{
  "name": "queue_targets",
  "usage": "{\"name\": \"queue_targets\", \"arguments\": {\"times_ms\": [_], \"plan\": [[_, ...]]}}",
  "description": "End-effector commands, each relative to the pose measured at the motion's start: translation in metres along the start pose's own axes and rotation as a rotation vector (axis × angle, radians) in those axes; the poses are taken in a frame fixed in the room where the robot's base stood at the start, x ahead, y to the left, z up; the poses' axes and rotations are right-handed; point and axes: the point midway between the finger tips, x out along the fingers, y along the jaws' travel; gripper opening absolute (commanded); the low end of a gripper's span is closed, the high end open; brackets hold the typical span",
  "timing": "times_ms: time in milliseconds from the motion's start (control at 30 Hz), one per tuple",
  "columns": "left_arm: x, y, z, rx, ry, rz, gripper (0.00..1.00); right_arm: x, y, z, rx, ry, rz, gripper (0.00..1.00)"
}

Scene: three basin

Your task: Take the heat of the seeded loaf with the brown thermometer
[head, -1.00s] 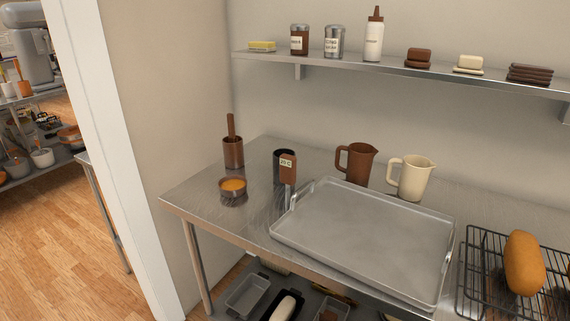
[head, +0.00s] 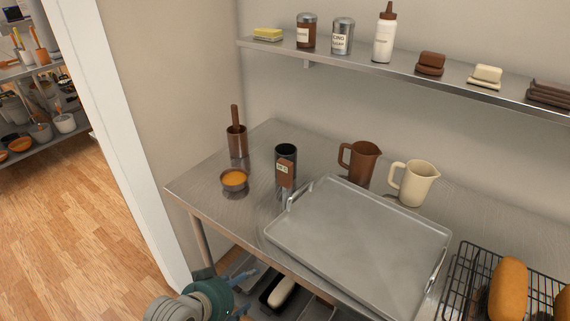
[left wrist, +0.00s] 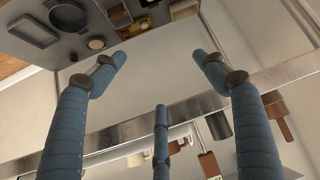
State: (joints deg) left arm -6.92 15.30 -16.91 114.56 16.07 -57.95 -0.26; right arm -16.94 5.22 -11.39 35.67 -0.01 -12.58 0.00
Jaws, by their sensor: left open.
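The brown thermometer (head: 285,174), with a small pale display, is upright at the front of a dark cup (head: 286,150) on the steel table. I cannot tell whether it is in the cup or in front of it. A golden-brown loaf (head: 508,290) lies on the wire rack at the right, with another loaf (head: 563,305) cut by the frame edge. Seeds are too small to tell. My left gripper (head: 238,290) is low in front of the table's front edge, below the thermometer. In the left wrist view its blue fingers (left wrist: 165,85) are spread open and empty.
A large metal tray (head: 350,245) fills the middle of the table (head: 205,185). A brown jug (head: 360,162), a cream jug (head: 412,182), an orange-filled bowl (head: 234,180) and a pot with a brown handle (head: 237,142) stand around it. A loaded shelf (head: 390,75) runs above.

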Motion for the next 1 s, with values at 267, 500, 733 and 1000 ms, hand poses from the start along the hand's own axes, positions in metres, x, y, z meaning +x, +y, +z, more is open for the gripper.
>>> {"name": "queue_targets", "arguments": {"times_ms": [267, 500, 733, 1000], "plan": [[-0.028, 0.017, -0.155, 0.112, 0.277, 0.101, 0.72, -0.012, -0.010, 0.004, 0.004, -0.007, -0.012, 0.67], [-0.049, 0.021, -0.246, 0.162, 0.454, 0.162, 0.72, -0.015, -0.019, 0.004, 0.006, -0.008, -0.022, 0.67], [-0.033, 0.027, -0.271, 0.162, 0.478, 0.173, 0.72, -0.022, -0.015, 0.004, 0.004, -0.009, -0.017, 0.67], [-0.005, 0.032, -0.283, 0.163, 0.478, 0.171, 0.72, -0.027, -0.009, 0.003, 0.001, -0.009, -0.010, 0.67]]}}
